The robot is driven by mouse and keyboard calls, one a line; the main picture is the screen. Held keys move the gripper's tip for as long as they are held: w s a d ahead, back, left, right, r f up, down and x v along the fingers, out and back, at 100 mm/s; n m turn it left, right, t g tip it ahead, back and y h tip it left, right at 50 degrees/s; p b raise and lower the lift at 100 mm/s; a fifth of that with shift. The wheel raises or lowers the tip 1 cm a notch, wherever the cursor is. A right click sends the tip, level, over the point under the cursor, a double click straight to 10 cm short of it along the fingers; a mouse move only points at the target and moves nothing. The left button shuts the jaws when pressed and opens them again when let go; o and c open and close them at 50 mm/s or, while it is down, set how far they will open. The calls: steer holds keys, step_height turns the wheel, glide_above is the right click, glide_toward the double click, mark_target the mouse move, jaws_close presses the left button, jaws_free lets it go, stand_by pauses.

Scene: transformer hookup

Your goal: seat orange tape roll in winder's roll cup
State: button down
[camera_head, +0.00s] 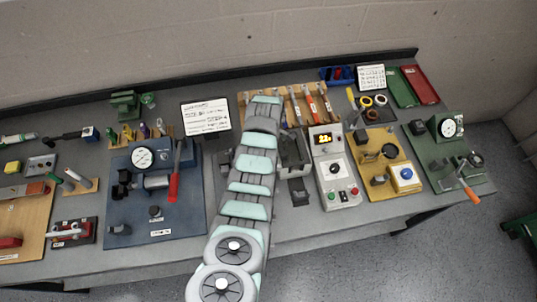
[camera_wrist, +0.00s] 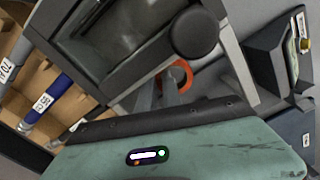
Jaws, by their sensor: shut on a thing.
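The orange tape roll (camera_wrist: 183,74) shows as a partly visible orange ring in the wrist view. My gripper (camera_wrist: 172,88) is shut on it; its grey fingers are partly hidden by the wrist housing. In the head view my arm hides both the gripper and the roll. A grey machine with a dark trough (camera_wrist: 125,35) and a round black knob (camera_wrist: 195,34) lies close beyond the roll in the wrist view. Part of a grey machine (camera_head: 294,152) shows just right of my arm in the head view. I cannot tell which part is the roll cup, or whether the roll touches it.
A control box (camera_head: 333,165) with a lit display stands to the right. Beyond it are a yellow board (camera_head: 405,150) with several tape rings (camera_head: 380,100) behind it, and a green press board (camera_head: 440,160). A blue gauge board (camera_head: 130,215) is left of my arm. A wooden tool rack (camera_head: 310,88) stands behind.

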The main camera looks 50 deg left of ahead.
steer(key=shift+f, duration=1.75)
steer(key=shift+f+b, duration=0.2)
steer(key=shift+b, duration=0.2)
steer(key=c, duration=1.8)
jaws_free()
steer(key=shift+r, duration=0.1)
